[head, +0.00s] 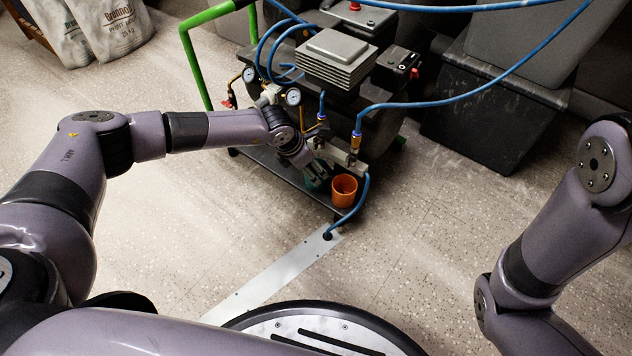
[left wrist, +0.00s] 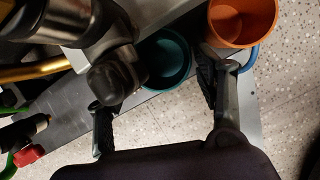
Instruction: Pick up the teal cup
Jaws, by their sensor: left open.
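The teal cup (left wrist: 166,60) stands on the compressor cart's dark lower shelf (left wrist: 62,122). In the left wrist view I look down into it, and a dark rounded fitting overlaps its left side. In the head view only a sliver of the teal cup (head: 312,184) shows past my gripper. My left gripper (left wrist: 152,86) is open, with one finger on each side of the view and the cup lying beyond and between the tips. In the head view the left gripper (head: 318,170) is at the cup. Whether the fingers touch it I cannot tell. My right gripper is out of view.
An orange cup (head: 344,190) stands just right of the teal cup, close to my right-hand finger in the left wrist view. Blue hoses (head: 362,150), gauges (head: 293,97) and brass fittings crowd the space around the gripper. The floor in front is clear.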

